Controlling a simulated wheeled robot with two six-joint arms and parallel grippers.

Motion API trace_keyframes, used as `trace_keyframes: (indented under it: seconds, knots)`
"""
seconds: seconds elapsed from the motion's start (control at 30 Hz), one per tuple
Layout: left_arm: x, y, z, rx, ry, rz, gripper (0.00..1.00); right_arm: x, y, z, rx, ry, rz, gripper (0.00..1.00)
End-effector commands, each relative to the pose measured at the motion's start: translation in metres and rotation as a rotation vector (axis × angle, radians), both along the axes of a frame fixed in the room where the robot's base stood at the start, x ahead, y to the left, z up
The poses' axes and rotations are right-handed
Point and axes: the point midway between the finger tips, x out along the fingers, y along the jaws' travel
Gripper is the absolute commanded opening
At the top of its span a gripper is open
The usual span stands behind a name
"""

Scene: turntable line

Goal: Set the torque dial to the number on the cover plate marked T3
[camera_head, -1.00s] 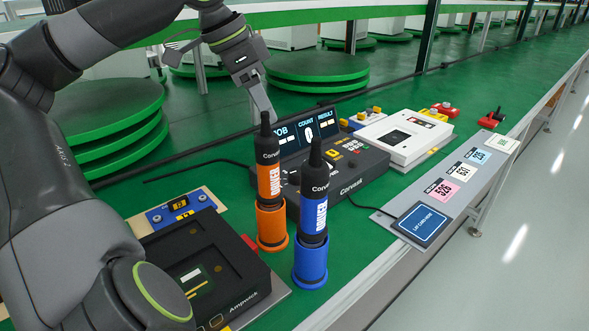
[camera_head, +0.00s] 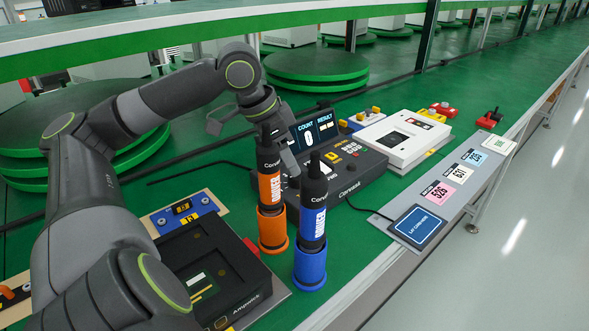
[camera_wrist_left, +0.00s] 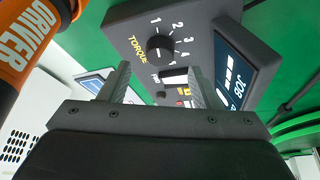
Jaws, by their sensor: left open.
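The torque dial (camera_wrist_left: 160,48) is a round black knob on the console's dark face, with TORQUE and white numbers around it in the left wrist view. I cannot tell which number it points to. In the head view the console (camera_head: 358,172) stands behind the two drivers, and the dial is hidden. My left gripper (camera_wrist_left: 159,82) is open and empty, its two fingers either side of the dial's line, apart from it as far as I can tell. In the head view the left gripper (camera_head: 289,163) is over the console's left end, partly behind the orange driver (camera_head: 268,185). I cannot make out any plate marked T3.
A blue driver (camera_head: 311,225) stands upright in its holder beside the orange one. A black Ampwick unit (camera_head: 260,290) sits front left. A blue block with a yellow label (camera_head: 205,207) lies behind it. A white box (camera_head: 405,140) and a grey card strip (camera_head: 452,215) are right.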

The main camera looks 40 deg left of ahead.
Motion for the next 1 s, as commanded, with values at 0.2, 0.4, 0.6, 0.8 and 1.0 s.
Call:
trace_keyframes:
  seconds: [0.2,0.4,0.6,0.8,1.0]
  knots:
    - [0.009,-0.006,-0.025,-0.005,0.0,-0.001,0.57,0.003,0.001,0.002,0.007,-0.021,0.001,0.36]
    - [0.015,-0.008,-0.04,-0.003,-0.001,-0.001,0.57,0.006,0.003,0.008,0.014,-0.046,0.004,0.36]
    - [0.017,-0.009,-0.045,-0.001,-0.001,0.001,0.57,0.008,0.004,0.012,0.018,-0.058,0.005,0.36]
    - [0.017,-0.009,-0.045,0.0,0.0,0.001,0.57,0.006,0.004,0.012,0.018,-0.055,0.004,0.36]
    - [0.017,-0.009,-0.045,0.0,0.0,0.001,0.36,0.005,0.003,0.012,0.017,-0.054,0.004,0.36]
